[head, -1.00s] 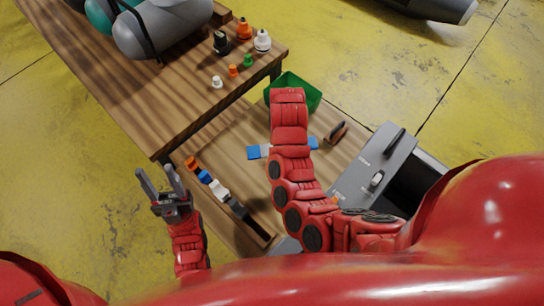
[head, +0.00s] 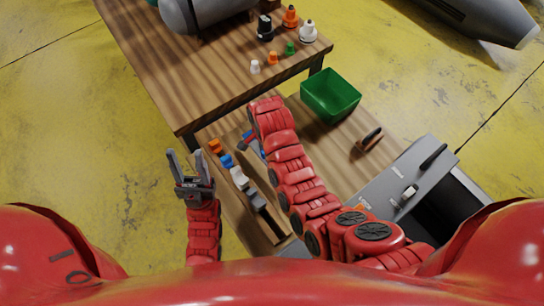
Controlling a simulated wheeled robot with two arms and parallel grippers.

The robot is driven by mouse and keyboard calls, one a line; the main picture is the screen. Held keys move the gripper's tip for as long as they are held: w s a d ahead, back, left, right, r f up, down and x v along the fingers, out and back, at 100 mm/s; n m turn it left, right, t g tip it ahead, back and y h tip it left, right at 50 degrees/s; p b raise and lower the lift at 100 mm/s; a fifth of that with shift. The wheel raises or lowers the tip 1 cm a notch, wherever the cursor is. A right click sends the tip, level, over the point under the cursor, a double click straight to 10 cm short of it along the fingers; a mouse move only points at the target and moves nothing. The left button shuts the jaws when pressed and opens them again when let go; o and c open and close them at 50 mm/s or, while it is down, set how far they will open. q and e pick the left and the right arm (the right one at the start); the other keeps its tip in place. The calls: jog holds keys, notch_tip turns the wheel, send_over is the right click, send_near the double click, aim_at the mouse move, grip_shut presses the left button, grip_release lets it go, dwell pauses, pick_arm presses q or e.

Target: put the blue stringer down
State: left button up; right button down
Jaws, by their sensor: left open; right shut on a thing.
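The blue stringer (head: 249,141) shows only in part, as a slim blue piece at the left edge of my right arm, over the lower wooden shelf. The rest of it is hidden by my arm. My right gripper is mostly hidden under the bent red wrist, and it is shut on the stringer. I cannot tell whether the stringer touches the shelf. My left gripper (head: 187,166) is open and empty, its two fingers pointing up in the picture, left of the shelf.
A row of orange, blue, white and black pieces (head: 239,177) lies along the shelf's left side. A green bin (head: 331,96) and a brown-handled tool (head: 369,140) are to the right. A grey box (head: 410,185) stands further right. Several bottles stand on the upper table (head: 190,85).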

jog(key=shift+f, duration=0.9)
jog(key=shift+f+p, duration=0.5)
jog(key=shift+f, duration=1.35)
jog(key=shift+f, duration=0.15)
jog(key=c, duration=0.8)
grip_release()
jog(key=shift+o, duration=0.2)
